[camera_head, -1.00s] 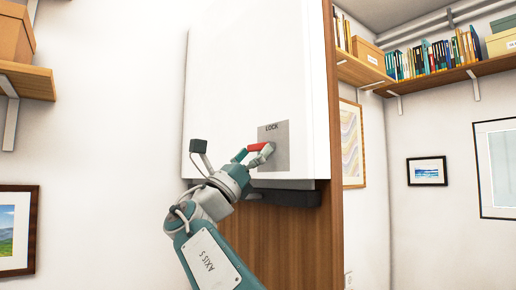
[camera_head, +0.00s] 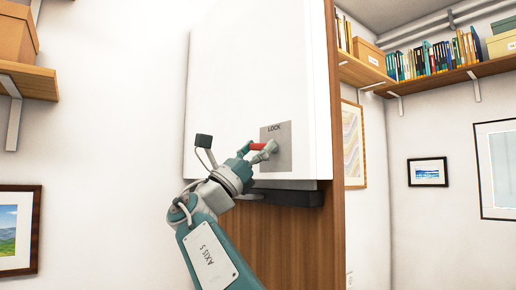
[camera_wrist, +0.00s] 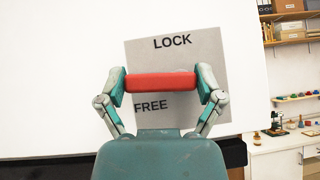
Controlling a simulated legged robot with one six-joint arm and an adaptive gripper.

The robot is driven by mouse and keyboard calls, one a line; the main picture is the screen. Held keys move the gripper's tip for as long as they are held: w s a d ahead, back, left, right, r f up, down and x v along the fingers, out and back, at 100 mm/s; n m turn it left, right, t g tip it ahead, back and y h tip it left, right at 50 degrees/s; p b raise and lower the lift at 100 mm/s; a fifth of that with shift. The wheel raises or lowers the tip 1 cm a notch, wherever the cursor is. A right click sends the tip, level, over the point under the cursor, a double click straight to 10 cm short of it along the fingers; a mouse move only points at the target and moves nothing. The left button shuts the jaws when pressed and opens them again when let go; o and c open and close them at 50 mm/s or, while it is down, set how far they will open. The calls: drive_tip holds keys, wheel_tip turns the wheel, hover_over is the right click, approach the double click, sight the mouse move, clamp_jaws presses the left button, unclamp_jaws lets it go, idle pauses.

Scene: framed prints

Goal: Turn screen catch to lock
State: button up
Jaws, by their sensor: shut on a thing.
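The screen catch is a red bar handle (camera_wrist: 160,82) in front of a grey plate (camera_wrist: 205,55) marked LOCK above and FREE below. In the wrist view the bar lies nearly level across the plate, between the two words. My gripper (camera_wrist: 162,84) has a finger at each end of the bar and is shut on it. In the head view the red handle (camera_head: 258,147) shows between the fingers, in front of the plate (camera_head: 282,135) at the lower right of the white screen (camera_head: 250,80). The handle's pivot is hidden.
A wooden panel (camera_head: 270,230) stands below and beside the screen, with a dark bar (camera_head: 292,198) under its lower edge. Shelves with books (camera_head: 430,60) and framed prints (camera_head: 428,172) are on the walls behind. Open space lies left of my arm.

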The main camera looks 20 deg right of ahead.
drive_tip(key=shift+w+r+m+g, duration=0.1)
drive_tip(key=shift+m+g, duration=1.15)
drive_tip(key=shift+m, duration=0.15)
drive_tip(key=shift+r+m+g, duration=0.1)
drive_tip(key=shift+m+g, duration=1.15)
drive_tip(key=shift+m, duration=0.15)
drive_tip(key=shift+m+g, duration=0.7)
drive_tip(key=shift+m, duration=0.1)
drive_tip(key=shift+f, duration=0.1)
drive_tip(key=o, duration=0.9)
drive_tip(key=shift+w, duration=0.1)
drive_tip(key=shift+c, duration=0.2)
drive_tip(key=shift+a, duration=0.1)
drive_tip(key=v, duration=1.2)
